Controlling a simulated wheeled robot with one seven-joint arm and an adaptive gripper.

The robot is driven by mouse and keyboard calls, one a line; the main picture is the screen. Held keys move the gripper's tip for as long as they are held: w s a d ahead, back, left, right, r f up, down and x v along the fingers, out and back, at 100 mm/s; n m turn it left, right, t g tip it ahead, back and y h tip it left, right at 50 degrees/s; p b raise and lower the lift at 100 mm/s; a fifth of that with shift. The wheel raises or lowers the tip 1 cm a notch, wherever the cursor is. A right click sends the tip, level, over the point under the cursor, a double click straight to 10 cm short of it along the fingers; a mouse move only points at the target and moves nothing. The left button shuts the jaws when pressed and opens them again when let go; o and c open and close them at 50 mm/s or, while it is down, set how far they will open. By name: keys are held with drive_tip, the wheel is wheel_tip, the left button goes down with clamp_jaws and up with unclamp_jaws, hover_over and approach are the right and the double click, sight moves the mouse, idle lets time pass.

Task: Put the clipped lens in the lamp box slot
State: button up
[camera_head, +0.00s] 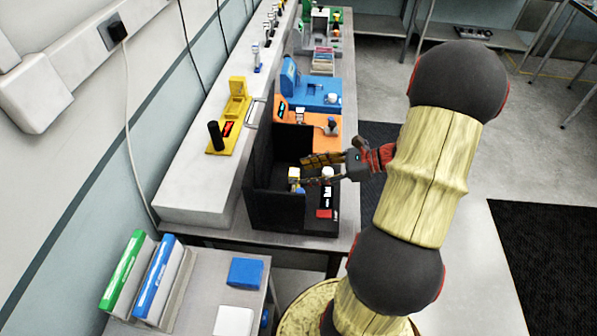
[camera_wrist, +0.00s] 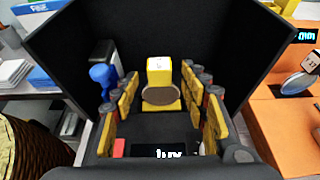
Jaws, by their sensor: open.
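The lamp box is a black open box (camera_head: 262,205) with tall walls and a lit "lux" display, and it fills most of the wrist view (camera_wrist: 225,40). Inside stands a yellow block (camera_wrist: 159,68) with a marked top and a round dark disc (camera_wrist: 161,95) on its near face, apparently the clipped lens. In the head view, a small yellow and white piece (camera_head: 294,174) shows at my fingertips. My gripper (camera_head: 305,171) reaches in from the right, open. In the wrist view its fingers (camera_wrist: 160,78) lie on either side of the block, with gaps visible. I cannot make out the slot.
A blue rounded piece (camera_wrist: 102,76) stands left of my fingers inside the box. An orange module (camera_head: 335,143) adjoins the box, with a blue module (camera_head: 318,94) beyond. A yellow module (camera_head: 222,137) sits on the white ledge. The box's walls are close around my gripper.

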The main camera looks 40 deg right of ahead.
drive_tip(key=p+v, duration=0.1)
drive_tip(key=v, duration=0.6)
drive_tip(key=shift+s+d+r, duration=0.1)
drive_tip(key=shift+s+r, duration=0.05)
drive_tip(key=shift+s, duration=0.05)
idle(0.3)
